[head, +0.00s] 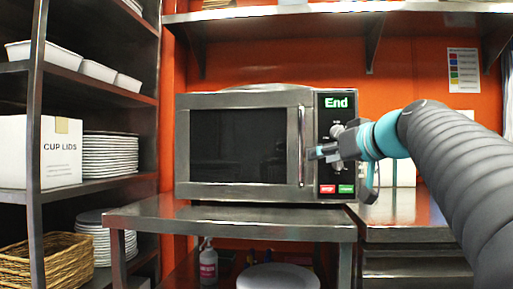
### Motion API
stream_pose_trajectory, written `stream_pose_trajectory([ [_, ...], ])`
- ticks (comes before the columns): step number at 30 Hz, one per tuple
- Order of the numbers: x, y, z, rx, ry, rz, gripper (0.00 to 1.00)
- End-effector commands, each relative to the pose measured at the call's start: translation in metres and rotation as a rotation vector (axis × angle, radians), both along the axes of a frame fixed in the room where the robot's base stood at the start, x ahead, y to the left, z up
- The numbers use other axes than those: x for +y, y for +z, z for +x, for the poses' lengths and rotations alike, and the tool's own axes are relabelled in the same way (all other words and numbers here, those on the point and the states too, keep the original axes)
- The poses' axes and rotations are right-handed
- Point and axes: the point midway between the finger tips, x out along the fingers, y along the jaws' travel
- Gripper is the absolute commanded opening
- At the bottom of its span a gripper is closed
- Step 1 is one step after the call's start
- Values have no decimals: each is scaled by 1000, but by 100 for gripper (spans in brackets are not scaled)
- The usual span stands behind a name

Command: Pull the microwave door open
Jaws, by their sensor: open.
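The microwave (215,100) stands on a steel table, with a dark window and a silver frame. Its door (240,145) looks shut. The vertical bar handle (301,140) runs along the door's right side. The control panel on the right shows a green "End" and has red and green buttons low down. My gripper (318,153) is open, in front of the panel, with its fingers pointing left towards the handle. The fingertips appear close to the handle; I cannot tell whether they touch it. My gripper and wrist hide the middle of the panel.
The steel table (150,217) has a bare strip in front of the microwave. A shelf rack (38,215) at left holds plates, white tubs, a "CUP LIDS" box (35,165) and a basket (50,262). A steel wall shelf (270,14) hangs above.

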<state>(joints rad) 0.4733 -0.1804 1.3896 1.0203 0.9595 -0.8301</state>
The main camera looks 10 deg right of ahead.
Motion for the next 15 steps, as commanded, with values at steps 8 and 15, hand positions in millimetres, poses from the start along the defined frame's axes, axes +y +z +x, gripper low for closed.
stream_pose_trajectory([
  [8,-34,55,11,-212,12,-45,43],
  [15,-30,61,27,-226,19,-48,43],
])
